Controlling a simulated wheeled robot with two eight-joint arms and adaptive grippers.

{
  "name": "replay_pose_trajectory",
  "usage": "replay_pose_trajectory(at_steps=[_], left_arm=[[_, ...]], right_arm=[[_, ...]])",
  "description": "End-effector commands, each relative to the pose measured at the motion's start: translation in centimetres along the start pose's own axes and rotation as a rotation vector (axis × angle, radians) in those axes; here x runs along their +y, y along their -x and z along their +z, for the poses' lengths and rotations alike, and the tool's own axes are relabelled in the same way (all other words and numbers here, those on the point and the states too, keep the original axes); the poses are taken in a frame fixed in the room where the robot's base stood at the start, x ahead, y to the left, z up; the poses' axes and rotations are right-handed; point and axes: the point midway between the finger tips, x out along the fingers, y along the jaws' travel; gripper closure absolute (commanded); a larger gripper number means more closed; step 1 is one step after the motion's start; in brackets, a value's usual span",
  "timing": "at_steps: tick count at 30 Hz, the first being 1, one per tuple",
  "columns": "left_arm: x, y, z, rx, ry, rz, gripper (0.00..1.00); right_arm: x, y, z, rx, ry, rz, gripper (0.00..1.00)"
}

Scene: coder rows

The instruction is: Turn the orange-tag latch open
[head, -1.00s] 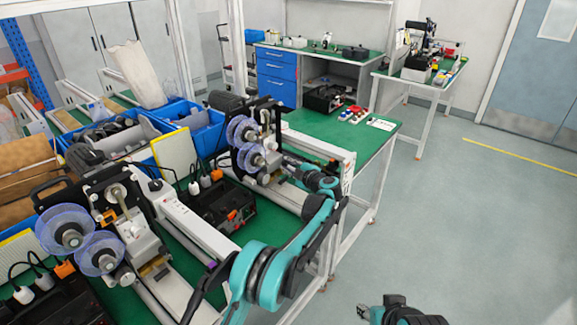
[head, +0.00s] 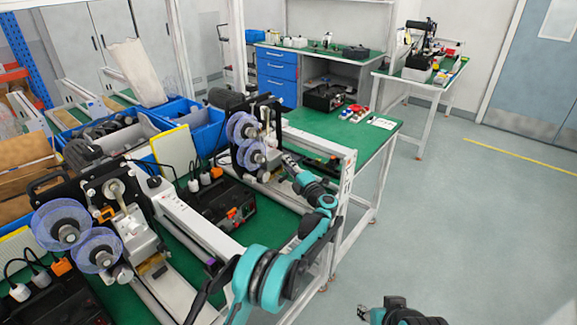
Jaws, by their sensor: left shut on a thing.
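The far coder (head: 243,143), with two blue-purple reels and a dark upright plate, stands on the green bench. My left gripper (head: 287,160) reaches in from the right at its right side, at about the height of the lower reel. It is shut on a small part there, which the fingers hide. I cannot make out an orange tag at the fingers, so I cannot tell whether this part is the latch. My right gripper (head: 365,312) is low at the bottom edge, over the floor, away from the bench; its fingers are too small to read.
A near coder (head: 97,225) with two reels stands at the left. A black box (head: 228,208) with an orange switch sits between the coders. A white rail (head: 195,225) crosses the bench. Blue bins (head: 207,133) stand behind. The floor (head: 455,230) at right is clear.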

Motion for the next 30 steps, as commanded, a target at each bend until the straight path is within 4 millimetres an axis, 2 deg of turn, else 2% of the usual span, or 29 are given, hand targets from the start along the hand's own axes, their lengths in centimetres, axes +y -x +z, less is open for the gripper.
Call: replay_pose_trajectory(at_steps=[18,19,21,30], left_arm=[[-0.04,0.00,-0.02,0.001,0.042,0.017,1.00],[-0.04,0.00,-0.02,0.001,0.042,0.017,0.77],[-0.04,0.00,-0.02,0.001,0.042,0.017,0.59],[-0.03,0.06,0.00,0.000,0.041,0.017,0.59]], right_arm=[[0.00,-0.11,0.08,0.000,0.000,0.000,0.60],[0.00,-0.11,0.08,0.000,0.000,0.000,0.60],[0.00,-0.11,0.08,0.000,0.000,0.000,0.60],[0.00,-0.11,0.08,0.000,0.000,0.000,0.60]])
